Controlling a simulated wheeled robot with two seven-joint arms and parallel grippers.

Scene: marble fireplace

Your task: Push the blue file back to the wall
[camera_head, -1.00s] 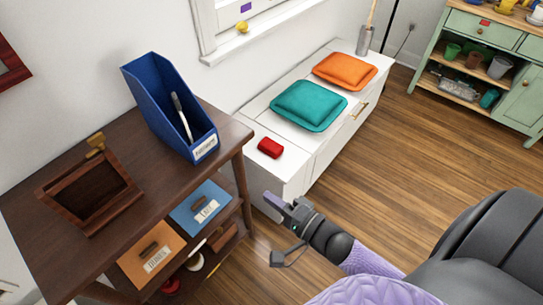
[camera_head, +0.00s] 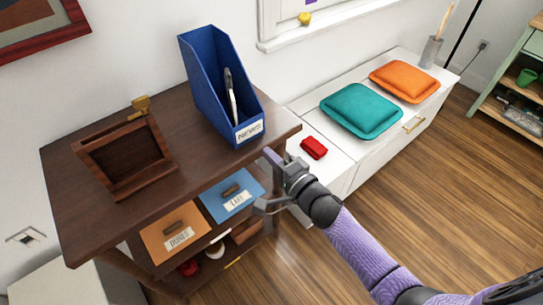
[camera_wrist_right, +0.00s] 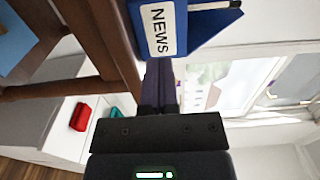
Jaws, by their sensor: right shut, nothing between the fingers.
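The blue file (camera_head: 222,90) stands upright on the dark wooden table's top (camera_head: 82,205), near its right end. A white label reading NEWS faces forward, and a pen stands inside it. The file's back is near the white wall; the exact gap is hidden. My right gripper (camera_head: 268,180) is shut and empty, in front of the table's right edge and below the file's label, apart from the file. In the right wrist view, the file's label end (camera_wrist_right: 160,28) is just ahead of the shut fingers (camera_wrist_right: 160,85). My left gripper is not in view.
A wooden frame (camera_head: 128,158) with a brass piece stands left of the file. Orange and blue drawers (camera_head: 230,193) sit below the tabletop. A white bench (camera_head: 385,135) at right holds a red item (camera_head: 314,148), a teal cushion (camera_head: 361,110) and an orange cushion (camera_head: 404,80).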

